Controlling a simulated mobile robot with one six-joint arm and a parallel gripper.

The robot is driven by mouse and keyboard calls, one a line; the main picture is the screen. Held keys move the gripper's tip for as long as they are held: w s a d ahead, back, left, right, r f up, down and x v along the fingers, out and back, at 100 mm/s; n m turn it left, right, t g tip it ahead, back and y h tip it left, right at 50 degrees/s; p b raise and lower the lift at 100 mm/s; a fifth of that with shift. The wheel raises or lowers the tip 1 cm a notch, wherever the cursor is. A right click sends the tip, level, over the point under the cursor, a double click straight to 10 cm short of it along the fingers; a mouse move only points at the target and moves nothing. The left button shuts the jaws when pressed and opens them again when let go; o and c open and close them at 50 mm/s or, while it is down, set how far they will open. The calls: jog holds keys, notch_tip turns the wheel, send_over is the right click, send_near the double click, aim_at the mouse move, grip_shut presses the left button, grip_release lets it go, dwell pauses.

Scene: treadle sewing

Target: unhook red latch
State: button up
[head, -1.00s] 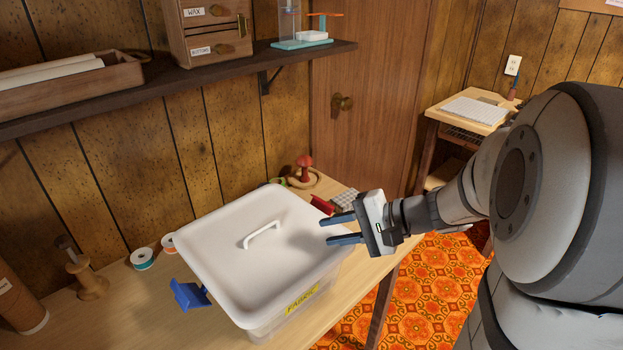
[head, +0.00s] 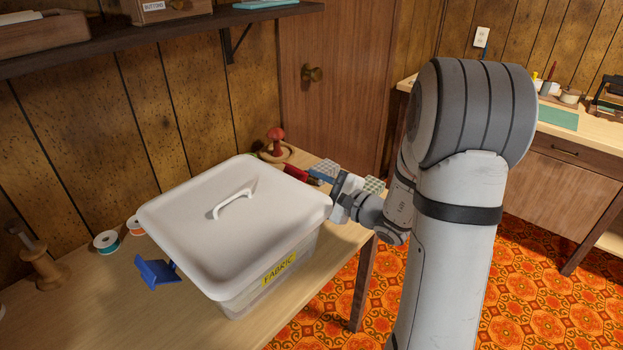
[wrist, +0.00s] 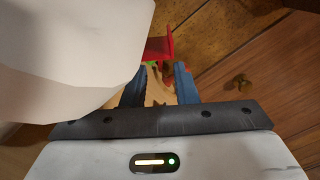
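The white lidded fabric bin (head: 285,225) stands on the wooden table with its lid on. The red latch (head: 296,173) juts out from the bin's far right side, and it also shows in the wrist view (wrist: 161,43). A blue latch (head: 155,273) sticks out from the bin's left side. My gripper (head: 318,176) is at the bin's right side, just right of the red latch. In the wrist view, its two blue fingers (wrist: 159,76) are apart, with the red latch ahead of the tips. I cannot tell whether they touch it. The bin's corner hides part of that side.
A red pincushion (head: 276,140) stands behind the red latch, and patterned cloth squares (head: 373,184) lie near my gripper. Thread spools (head: 106,242) stand left of the bin. A dark shelf (head: 150,38) overhangs the table's back. The table's front left is clear.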

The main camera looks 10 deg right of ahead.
jog(key=shift+x, duration=1.45)
jog(key=shift+c, duration=0.4)
grip_shut()
